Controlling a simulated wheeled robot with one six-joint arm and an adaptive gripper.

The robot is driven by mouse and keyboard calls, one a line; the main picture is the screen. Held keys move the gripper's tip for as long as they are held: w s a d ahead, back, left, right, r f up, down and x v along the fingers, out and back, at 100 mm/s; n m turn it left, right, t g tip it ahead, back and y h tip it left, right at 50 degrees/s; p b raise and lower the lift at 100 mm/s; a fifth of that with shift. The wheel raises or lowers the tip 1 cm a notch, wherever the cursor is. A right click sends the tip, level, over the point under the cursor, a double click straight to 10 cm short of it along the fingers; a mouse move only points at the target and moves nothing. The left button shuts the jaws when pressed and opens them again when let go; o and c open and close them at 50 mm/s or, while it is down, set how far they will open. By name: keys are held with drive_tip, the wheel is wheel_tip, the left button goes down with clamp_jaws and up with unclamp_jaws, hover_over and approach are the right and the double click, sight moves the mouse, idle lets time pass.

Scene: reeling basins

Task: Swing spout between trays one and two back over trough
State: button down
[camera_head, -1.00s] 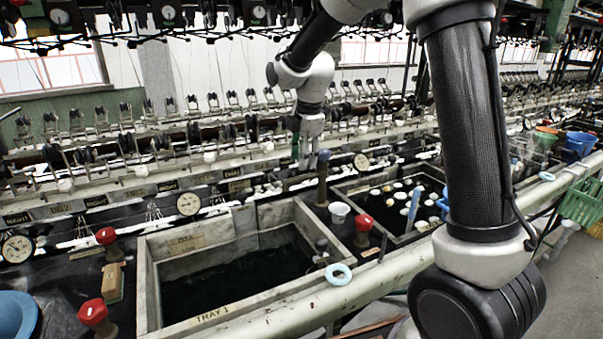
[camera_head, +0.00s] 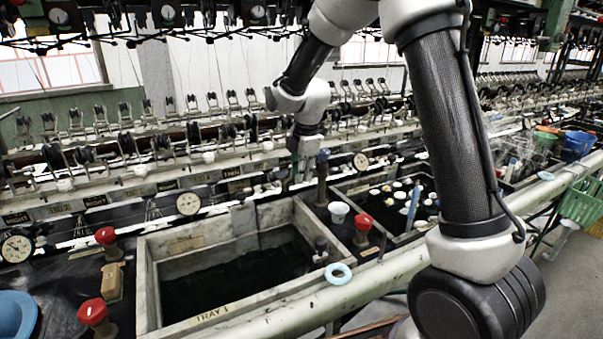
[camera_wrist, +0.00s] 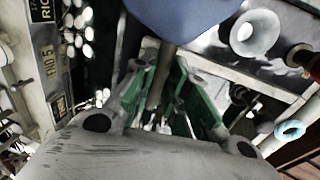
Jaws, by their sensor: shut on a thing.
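My gripper (camera_wrist: 160,92) is shut on a thin grey-brown rod (camera_wrist: 158,88), which I take to be the spout, between its green-lined fingers in the wrist view. A large blue knob (camera_wrist: 185,12) is close in front of the fingers there. In the head view my gripper (camera_head: 301,170) is just left of a brown upright post (camera_head: 322,185) with a blue top, at the back corner between tray one (camera_head: 210,317) and tray two. The held spout is mostly hidden by the gripper in the head view. I cannot clearly pick out the trough.
Tray two, to the right, holds dark water with white cocoons (camera_head: 398,184). A white cup (camera_head: 338,211), a red-topped knob (camera_head: 363,222) and a pale blue ring (camera_head: 338,273) are between the trays. Reeling gear lines the back. A pale pipe (camera_head: 300,310) runs along the front.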

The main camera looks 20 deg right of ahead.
drive_tip(key=shift+w, duration=0.15)
drive_tip(key=w+d+m+g+h, duration=0.1)
drive_tip(key=w+m, duration=0.3)
drive_tip(key=m, duration=0.5)
drive_tip(key=w+d+m+h, duration=0.1)
drive_tip(key=w+d+m, duration=0.3)
drive_tip(key=m, duration=0.4)
drive_tip(key=shift+w+m+g+h, duration=0.3)
drive_tip(key=shift+m+g, duration=0.1)
drive_tip(key=shift+d, duration=0.1)
idle(0.3)
drive_tip(key=c, duration=1.4)
unclamp_jaws()
drive_tip(key=r, duration=0.4)
drive_tip(key=a+r, duration=0.1)
drive_tip(key=r, duration=0.3)
drive_tip(key=a+r, duration=0.1)
drive_tip(key=r, duration=0.2)
drive_tip(key=shift+s+a+r, duration=0.15)
drive_tip(key=shift+s+r, duration=0.1)
drive_tip(key=shift+r, duration=0.15)
